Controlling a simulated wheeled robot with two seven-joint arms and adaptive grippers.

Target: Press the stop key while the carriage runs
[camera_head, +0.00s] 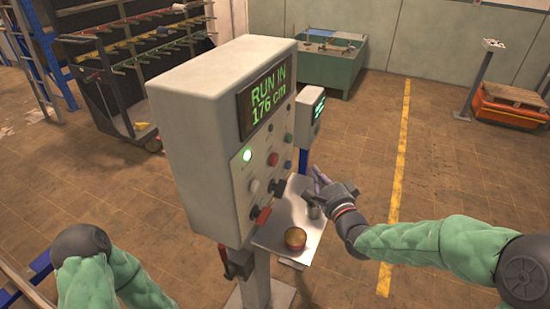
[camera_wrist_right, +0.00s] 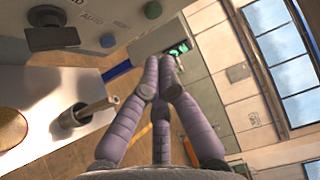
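A grey control cabinet (camera_head: 205,130) stands on a post, its display (camera_head: 265,98) reading "RUN IN 176 cm" in green. Its panel has a lit green lamp (camera_head: 247,155), a red button (camera_head: 273,159), a green button (camera_head: 288,138) and a red piece (camera_head: 262,216) low down. Which one is the stop key is not readable. My right gripper (camera_head: 318,178) is in front of the panel's right side, apart from it. In the right wrist view its purple fingers (camera_wrist_right: 165,65) come together at the tips, with nothing between them. My left gripper is outside the view; only its arm shows.
A metal shelf (camera_head: 267,236) below the panel holds a round brass-coloured item (camera_head: 295,238) and a small metal cylinder (camera_head: 314,210) near my right gripper. A smaller display box (camera_head: 308,115) stands behind the cabinet. Floor to the right is open, with a yellow line (camera_head: 398,160).

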